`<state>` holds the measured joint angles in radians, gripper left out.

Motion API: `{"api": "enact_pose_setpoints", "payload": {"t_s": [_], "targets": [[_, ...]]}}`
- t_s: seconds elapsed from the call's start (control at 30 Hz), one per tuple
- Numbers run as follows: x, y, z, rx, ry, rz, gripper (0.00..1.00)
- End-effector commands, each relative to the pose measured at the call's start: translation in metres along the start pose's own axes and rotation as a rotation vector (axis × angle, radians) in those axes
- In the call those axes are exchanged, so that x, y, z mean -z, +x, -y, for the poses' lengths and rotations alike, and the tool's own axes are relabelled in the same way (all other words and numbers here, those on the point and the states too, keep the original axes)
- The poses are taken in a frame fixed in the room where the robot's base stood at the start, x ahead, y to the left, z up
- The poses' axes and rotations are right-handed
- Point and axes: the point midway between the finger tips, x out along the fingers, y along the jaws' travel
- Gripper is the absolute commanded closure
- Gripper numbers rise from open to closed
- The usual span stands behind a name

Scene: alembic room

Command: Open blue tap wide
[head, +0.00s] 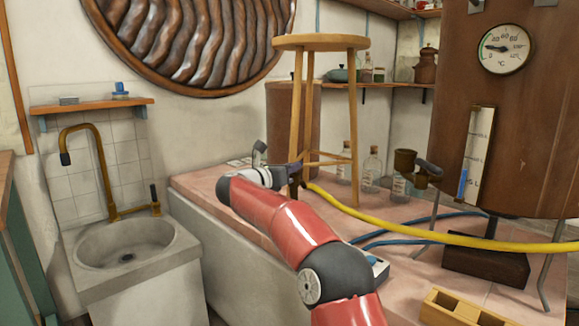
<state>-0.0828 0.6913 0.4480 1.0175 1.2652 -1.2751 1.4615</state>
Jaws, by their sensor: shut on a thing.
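No tap that is clearly blue shows in the head view. A brass tap (103,172) with a dark side handle (154,197) stands over the sink at the left, well apart from my gripper. A dark tap-like fitting (428,170) is at the lower left of the brown tank. My gripper (297,178) is over the tiled bench by the stool's leg. It appears shut on the end of a yellow hose (385,224), which runs off to the right. The fingers are small and dark, so the exact contact is hard to see.
A wooden stool (322,42) stands on the pink bench close to my gripper. Several glass bottles (372,168) stand behind. A blue hose (400,233) lies on the bench. The brown tank (540,130) fills the right. The sink (85,245) is empty.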

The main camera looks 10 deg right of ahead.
Motion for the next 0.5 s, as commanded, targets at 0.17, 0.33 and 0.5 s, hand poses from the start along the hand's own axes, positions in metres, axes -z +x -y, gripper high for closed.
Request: {"api": "enact_pose_setpoints", "payload": {"t_s": [0.17,0.33,0.5], "targets": [[-0.002,0.0009,0.0006,0.006,0.001,0.003,1.0],[-0.0021,0.001,0.0007,0.005,0.001,0.004,1.0],[-0.0021,0.001,0.0007,0.005,0.001,0.004,0.69]]}}
